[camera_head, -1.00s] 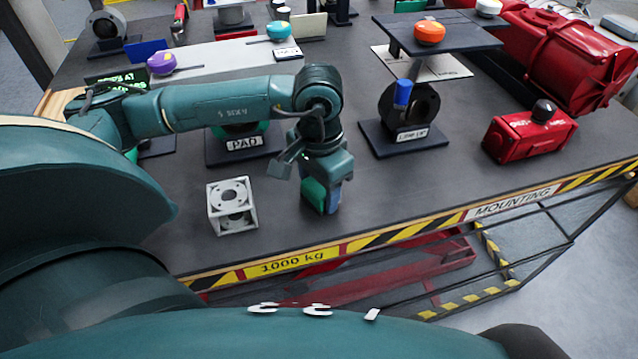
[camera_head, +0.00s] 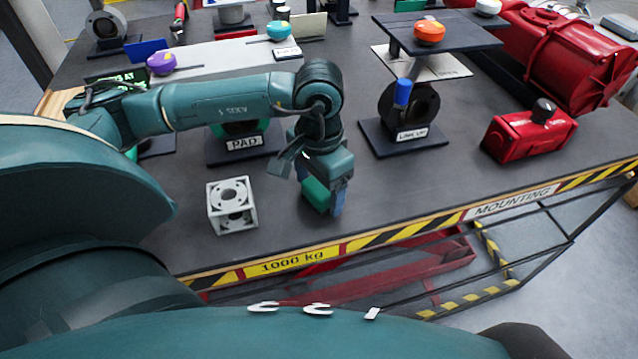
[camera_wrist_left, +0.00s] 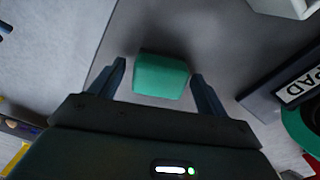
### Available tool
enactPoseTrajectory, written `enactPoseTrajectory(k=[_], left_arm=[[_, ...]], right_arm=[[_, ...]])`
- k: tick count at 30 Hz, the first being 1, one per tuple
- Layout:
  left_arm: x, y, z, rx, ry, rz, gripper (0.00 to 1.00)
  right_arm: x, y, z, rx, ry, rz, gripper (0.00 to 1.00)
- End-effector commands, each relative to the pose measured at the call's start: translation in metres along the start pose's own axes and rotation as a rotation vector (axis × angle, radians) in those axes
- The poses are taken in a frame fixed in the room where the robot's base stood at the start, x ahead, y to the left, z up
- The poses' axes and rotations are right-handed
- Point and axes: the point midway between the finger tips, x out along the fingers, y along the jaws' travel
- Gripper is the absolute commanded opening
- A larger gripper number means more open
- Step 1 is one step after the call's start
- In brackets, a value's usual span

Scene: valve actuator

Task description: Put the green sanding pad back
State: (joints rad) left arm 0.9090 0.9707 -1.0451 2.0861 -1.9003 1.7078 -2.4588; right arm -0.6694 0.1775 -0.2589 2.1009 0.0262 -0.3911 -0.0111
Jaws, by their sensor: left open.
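The green sanding pad (camera_head: 315,193) is a small green block on the dark table top near its front edge. In the left wrist view the pad (camera_wrist_left: 161,76) lies between the two fingers, with a gap on each side. My left gripper (camera_head: 322,205) is open and points down over the pad; its fingers also show in the left wrist view (camera_wrist_left: 160,84). A stand labelled PAD (camera_head: 243,143) with a green round part is behind my left arm, which hides part of it. My right gripper is not in view.
A white cube frame (camera_head: 231,206) stands left of the gripper. A black flange on a stand labelled LINE UP (camera_head: 405,137) is to the right, with a red box (camera_head: 528,136) beyond it. The striped table edge (camera_head: 300,262) is close in front.

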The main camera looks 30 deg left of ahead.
Motion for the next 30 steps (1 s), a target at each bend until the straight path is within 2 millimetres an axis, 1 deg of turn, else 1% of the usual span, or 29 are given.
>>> enactPoseTrajectory(k=[9,12,15,18,21,30], left_arm=[[-0.068,0.0,-0.002,0.001,0.011,-0.001,0.76],[-0.088,0.0,-0.002,0.001,0.009,-0.001,0.76],[-0.102,0.0,-0.001,0.001,0.007,0.0,0.76],[-0.112,0.0,-0.001,0.001,0.006,0.0,0.76],[-0.117,0.0,0.0,0.001,0.005,0.0,0.76],[-0.117,0.0,0.0,0.001,0.003,0.0,0.76]], right_arm=[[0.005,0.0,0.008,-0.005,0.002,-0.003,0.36],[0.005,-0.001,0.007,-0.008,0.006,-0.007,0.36],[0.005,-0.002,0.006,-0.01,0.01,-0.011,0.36],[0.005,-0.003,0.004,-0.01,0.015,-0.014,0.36],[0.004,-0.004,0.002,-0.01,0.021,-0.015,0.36],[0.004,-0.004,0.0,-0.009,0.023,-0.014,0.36]])
